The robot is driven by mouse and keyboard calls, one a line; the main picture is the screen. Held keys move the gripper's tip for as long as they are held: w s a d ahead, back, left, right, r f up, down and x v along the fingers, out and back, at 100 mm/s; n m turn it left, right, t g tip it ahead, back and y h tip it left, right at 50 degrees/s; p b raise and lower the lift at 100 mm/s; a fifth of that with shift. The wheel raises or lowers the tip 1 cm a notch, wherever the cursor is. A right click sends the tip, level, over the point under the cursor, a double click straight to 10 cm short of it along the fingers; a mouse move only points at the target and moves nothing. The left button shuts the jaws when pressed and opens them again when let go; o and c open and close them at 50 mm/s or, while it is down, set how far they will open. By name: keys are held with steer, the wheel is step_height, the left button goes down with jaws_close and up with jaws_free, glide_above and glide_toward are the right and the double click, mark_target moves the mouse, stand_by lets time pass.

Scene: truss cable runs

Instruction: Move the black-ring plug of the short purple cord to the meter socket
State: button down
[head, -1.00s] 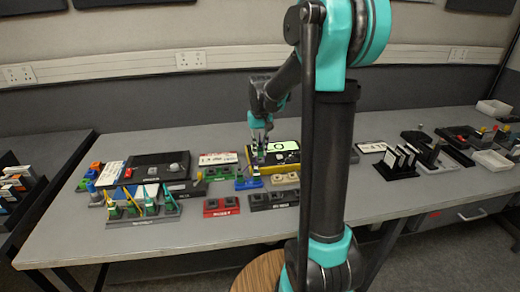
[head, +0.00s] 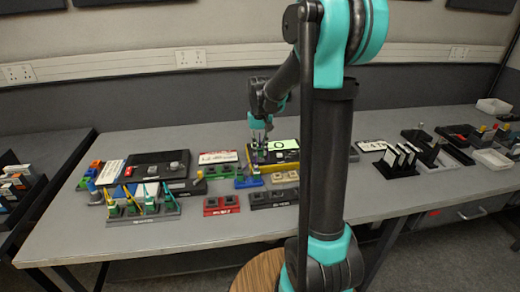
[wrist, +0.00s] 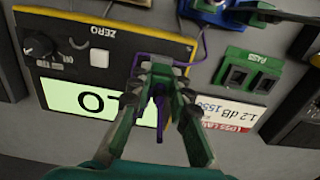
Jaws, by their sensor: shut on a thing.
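My gripper (wrist: 158,95) is shut on a purple plug (wrist: 160,118), which shows between the fingers in the wrist view. In the head view my gripper (head: 260,146) is at the left end of the yellow-edged meter (head: 285,145). The thin purple cord (wrist: 188,62) loops from the fingers toward a blue block (wrist: 222,12). The blue block also shows in the head view (head: 248,183). The plug's ring colour is not clear. The meter (wrist: 112,70) has a lit screen, a black knob and a white button. Its socket is not visible; my fingers cover that end.
A green PASS block (wrist: 248,75) with two dark openings and a white label card (wrist: 242,110) lie beside the meter. A red block (head: 221,206) and a dark block (head: 273,199) stand nearer the table front. Green-and-yellow plugs stand in a rack (head: 142,215) at left.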

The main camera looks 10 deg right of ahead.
steer(key=shift+f, duration=0.4)
stand_by(0.9)
steer(key=c, duration=1.3)
jaws_free()
steer(key=shift+c, duration=0.2)
steer(key=shift+r, duration=0.1)
steer(key=shift+r, duration=2.4)
steer(key=shift+r, duration=2.05)
